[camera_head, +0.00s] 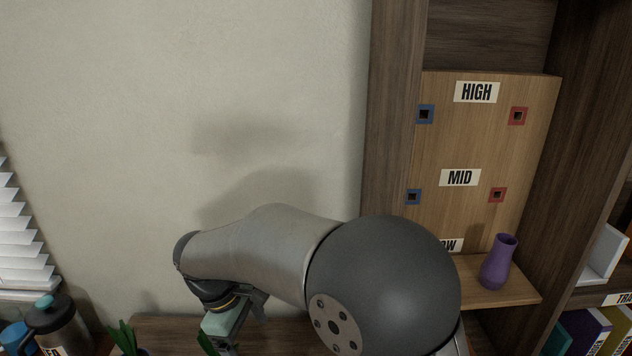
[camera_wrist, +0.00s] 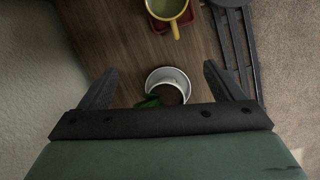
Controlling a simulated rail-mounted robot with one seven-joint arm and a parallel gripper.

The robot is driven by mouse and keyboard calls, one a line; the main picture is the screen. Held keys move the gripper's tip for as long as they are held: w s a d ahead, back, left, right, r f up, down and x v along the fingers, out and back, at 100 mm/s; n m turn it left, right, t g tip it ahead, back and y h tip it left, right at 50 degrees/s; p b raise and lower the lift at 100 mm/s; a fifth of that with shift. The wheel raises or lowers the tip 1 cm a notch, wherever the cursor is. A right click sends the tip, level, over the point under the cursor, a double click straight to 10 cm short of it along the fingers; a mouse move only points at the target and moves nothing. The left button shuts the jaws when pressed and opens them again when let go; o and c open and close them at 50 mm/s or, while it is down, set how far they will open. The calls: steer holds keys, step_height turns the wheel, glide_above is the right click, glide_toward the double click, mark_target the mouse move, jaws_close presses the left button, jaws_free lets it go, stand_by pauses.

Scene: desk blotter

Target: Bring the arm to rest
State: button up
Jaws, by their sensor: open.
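My gripper (camera_head: 230,330) hangs low left of centre in the head view, pointing down, and its lower end is cut off by the frame's bottom edge. In the wrist view my gripper (camera_wrist: 160,82) has its two dark fingers wide apart. Nothing is held between them. A white pot (camera_wrist: 183,78) with dark soil and a green leaf shows between the fingers, on the wooden surface below. The gap between the fingertips and the pot is hard to judge.
A yellow mug (camera_wrist: 168,8) stands on a red coaster (camera_wrist: 184,20). A dark slatted rack (camera_wrist: 238,45) lies beside the wood. A shelf board (camera_head: 475,150) and purple vase (camera_head: 498,262) stand right. A dark flask (camera_head: 62,318) stands lower left. The wall (camera_head: 180,100) is bare.

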steer(key=s+d+r+m+y, duration=0.1)
steer(key=d+m, duration=0.2)
steer(key=d, duration=0.4)
steer(key=s+d+r+m, duration=0.1)
steer(key=d+r+m, duration=0.1)
steer(key=d, duration=0.4)
steer(key=s+d+f+m+y, duration=0.1)
steer(key=s+d+m+y, duration=0.1)
steer(key=s+d+m, duration=0.7)
steer(key=s+d, duration=0.3)
steer(key=d, duration=0.2)
steer(key=shift+s+f, duration=0.25)
steer(key=shift+f, duration=0.15)
steer(key=shift+d, duration=0.1)
